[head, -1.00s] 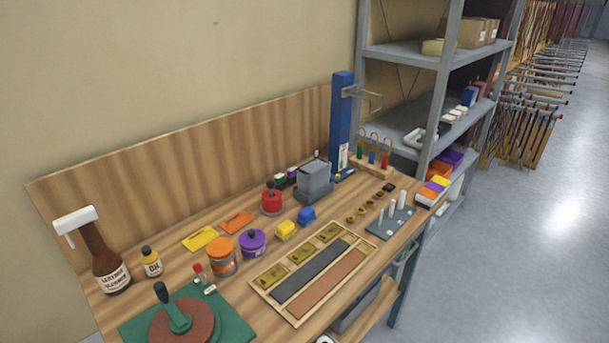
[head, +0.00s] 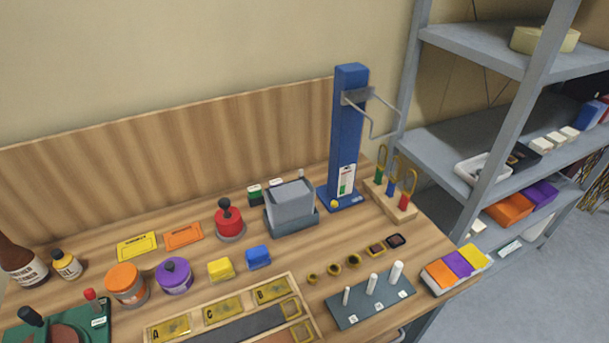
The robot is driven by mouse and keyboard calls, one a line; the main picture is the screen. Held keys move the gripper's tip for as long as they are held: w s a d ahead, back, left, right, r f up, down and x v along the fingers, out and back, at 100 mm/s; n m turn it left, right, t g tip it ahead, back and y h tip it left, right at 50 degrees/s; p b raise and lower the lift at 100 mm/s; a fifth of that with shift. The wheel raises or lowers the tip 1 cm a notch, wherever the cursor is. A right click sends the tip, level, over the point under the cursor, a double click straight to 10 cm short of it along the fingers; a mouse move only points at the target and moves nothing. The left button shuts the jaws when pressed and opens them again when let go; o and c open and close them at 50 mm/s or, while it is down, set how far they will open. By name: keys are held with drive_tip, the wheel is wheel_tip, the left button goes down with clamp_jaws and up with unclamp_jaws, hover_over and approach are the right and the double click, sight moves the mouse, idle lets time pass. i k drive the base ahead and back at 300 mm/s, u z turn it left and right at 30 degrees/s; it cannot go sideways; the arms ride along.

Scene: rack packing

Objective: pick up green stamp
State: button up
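The closest match to a green stamp is a tool with a green body (head: 379,175) and a gold loop on top. It stands upright in a small wooden rack (head: 400,213) at the right back of the wooden workbench. A blue one (head: 391,187) and a red one (head: 404,201) with like loops stand beside it in the same rack. My gripper is not in view.
A tall blue post (head: 348,130) with a metal bracket stands just left of the rack. A grey box (head: 291,203) sits further left. A grey peg plate (head: 368,300) and an orange, purple and yellow box (head: 455,268) lie in front. Grey shelving (head: 440,150) rises at right.

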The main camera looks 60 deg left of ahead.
sight(255, 197)
drive_tip(key=i, duration=0.6)
drive_tip(key=u, duration=3.9)
drive_tip(key=i, duration=0.5)
drive_tip(key=u, duration=0.05)
